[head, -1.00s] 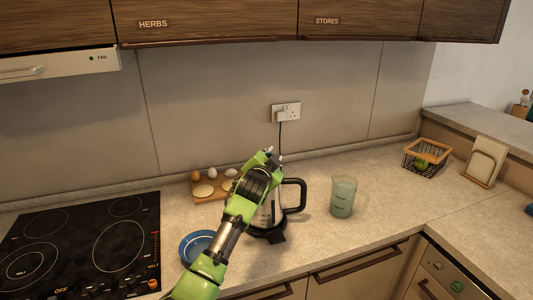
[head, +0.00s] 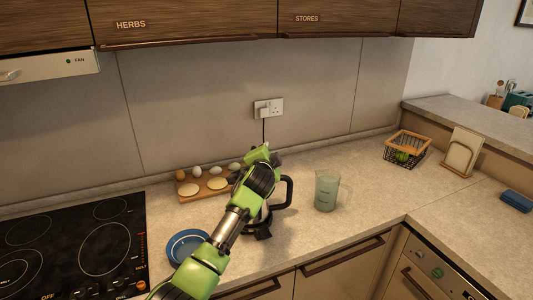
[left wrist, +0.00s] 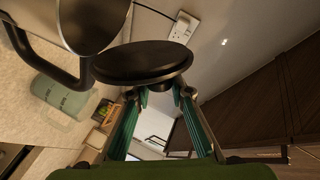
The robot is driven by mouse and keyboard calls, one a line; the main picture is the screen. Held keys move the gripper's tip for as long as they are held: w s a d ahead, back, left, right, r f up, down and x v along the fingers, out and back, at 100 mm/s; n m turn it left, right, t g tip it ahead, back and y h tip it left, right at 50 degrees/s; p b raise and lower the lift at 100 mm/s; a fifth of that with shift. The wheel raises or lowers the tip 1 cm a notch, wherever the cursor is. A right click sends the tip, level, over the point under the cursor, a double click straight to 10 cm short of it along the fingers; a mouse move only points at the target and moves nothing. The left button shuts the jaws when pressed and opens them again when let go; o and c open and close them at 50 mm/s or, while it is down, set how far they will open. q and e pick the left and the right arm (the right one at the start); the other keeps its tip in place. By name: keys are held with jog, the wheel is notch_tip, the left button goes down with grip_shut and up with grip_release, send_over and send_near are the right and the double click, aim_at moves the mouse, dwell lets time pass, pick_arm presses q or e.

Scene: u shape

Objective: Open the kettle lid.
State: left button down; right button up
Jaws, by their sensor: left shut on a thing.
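The kettle (head: 257,217) stands on the counter, mostly hidden behind my left arm. Its black handle (head: 288,190) points right. My left gripper (head: 262,154) is above the kettle in the head view. In the left wrist view, my left gripper (left wrist: 161,98) is shut on the knob of the round black kettle lid (left wrist: 140,59). There the kettle (left wrist: 50,18) shows at the upper left with its mouth uncovered, and the lid is apart from it. My right gripper is not in view.
A measuring jug (head: 326,192) stands right of the kettle. An egg board (head: 190,195) and blue bowl (head: 187,246) are to the left, beside the black hob (head: 75,245). A wire basket (head: 407,148) is farther right. Wall cupboards (head: 190,20) hang above.

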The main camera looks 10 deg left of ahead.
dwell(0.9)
pick_arm(q)
jog(key=c, duration=1.8)
grip_release()
jog(key=v, duration=1.2)
